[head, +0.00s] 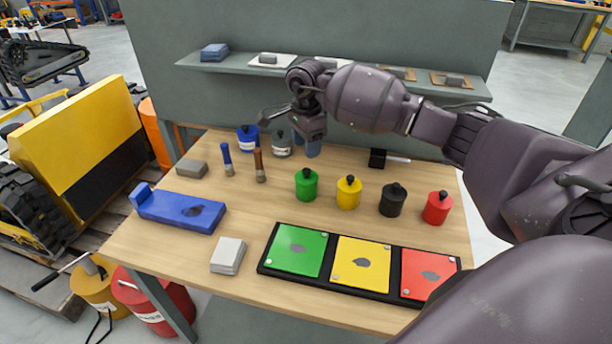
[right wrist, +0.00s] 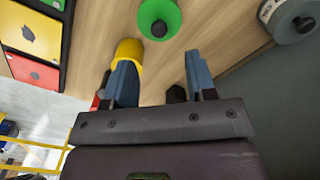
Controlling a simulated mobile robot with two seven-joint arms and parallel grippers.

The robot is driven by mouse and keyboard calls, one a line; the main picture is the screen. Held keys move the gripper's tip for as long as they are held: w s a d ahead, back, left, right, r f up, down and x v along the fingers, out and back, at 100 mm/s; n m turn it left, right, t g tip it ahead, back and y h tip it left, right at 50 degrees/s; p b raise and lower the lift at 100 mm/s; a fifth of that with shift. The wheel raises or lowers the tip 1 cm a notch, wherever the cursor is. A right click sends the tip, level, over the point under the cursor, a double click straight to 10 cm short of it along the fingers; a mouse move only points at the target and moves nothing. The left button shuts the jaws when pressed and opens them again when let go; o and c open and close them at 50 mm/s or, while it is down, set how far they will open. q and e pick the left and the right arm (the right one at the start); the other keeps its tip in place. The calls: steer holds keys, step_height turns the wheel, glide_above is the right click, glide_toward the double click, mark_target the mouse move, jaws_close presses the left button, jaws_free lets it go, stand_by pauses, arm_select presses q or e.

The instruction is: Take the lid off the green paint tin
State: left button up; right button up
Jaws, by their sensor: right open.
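The green paint tin (head: 306,189) stands upright on the wooden table with its lid on, and a black knob (head: 307,172) is on top of the lid. In the right wrist view the green tin (right wrist: 172,10) is at the top edge, beyond the fingertips. My right gripper (head: 306,146) hangs behind the green tin in the head view, above the table and apart from the tin. Its blue fingers are spread and hold nothing in the right wrist view (right wrist: 160,62). My left gripper is not in view.
Yellow (head: 348,193), black (head: 393,200) and red (head: 437,208) tins stand right of the green one. Blue (head: 248,138) and grey (head: 281,145) tins stand behind it. Two brown and blue upright tools are to its left. A panel tray (head: 263,262) lies in front.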

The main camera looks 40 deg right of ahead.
mark_target(307, 169)
step_height(307, 169, down, 8)
steer(key=shift+f, duration=0.2)
stand_by(0.3)
jaws_close()
steer(key=shift+r, duration=0.1)
